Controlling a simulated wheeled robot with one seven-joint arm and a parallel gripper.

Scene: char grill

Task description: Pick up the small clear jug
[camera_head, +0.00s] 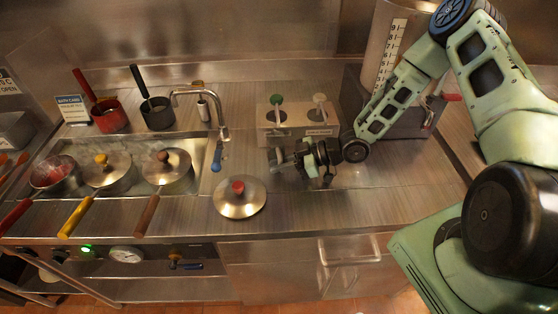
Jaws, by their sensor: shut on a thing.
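My gripper (291,160) is over the steel counter, reaching in from the right. It is shut on the small clear jug (276,156), which shows as a small greyish, see-through shape at the fingertips. The jug is small in this view and the jaws partly hide it. I cannot tell whether it touches the counter.
A steel holder (291,137) with green and white-topped handles stands just behind my gripper. A loose lid with a red knob (239,198) lies front left. Several pots, a tap (222,132) and a basin are left. A large marked container (384,50) stands back right. The front-right counter is clear.

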